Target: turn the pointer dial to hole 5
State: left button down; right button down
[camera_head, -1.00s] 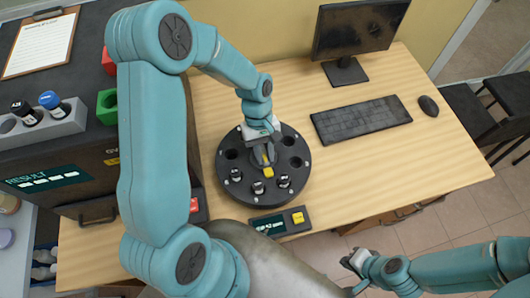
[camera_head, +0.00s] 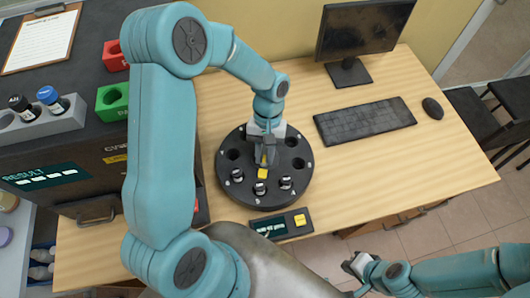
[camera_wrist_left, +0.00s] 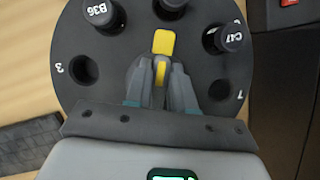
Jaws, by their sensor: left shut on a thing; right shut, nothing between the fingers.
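The pointer dial is a dark knob with a yellow tip (camera_head: 262,173) at the middle of a round black disc (camera_head: 221,186) on the wooden table. In the left wrist view the yellow tip (camera_wrist_left: 164,42) points up, roughly towards the top vial (camera_wrist_left: 172,5). My left gripper (camera_head: 264,158) is shut on the dial from above; its fingers also show in the left wrist view (camera_wrist_left: 160,85) and hide part of the knob. Holes marked 3 and 7 are legible there; I cannot read a 5. My right gripper (camera_head: 356,265) is shut and empty, off the table's front edge.
Vials B36 (camera_wrist_left: 99,14) and C47 (camera_wrist_left: 230,38) stand in the disc. A small panel with a yellow button (camera_head: 300,220) lies in front. A keyboard (camera_head: 365,120) and monitor (camera_head: 362,30) are right; a dark analyser (camera_head: 60,180) is left.

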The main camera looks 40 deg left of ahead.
pick_arm(q)
jog(key=shift+r, duration=0.1)
jog(key=c, duration=1)
grip_release()
jog(key=shift+o, duration=0.2)
jog(key=shift+w, duration=0.1)
jog(key=v, duration=1.6)
jog(key=shift+r+b, duration=0.15)
jog(key=shift+b, duration=0.2)
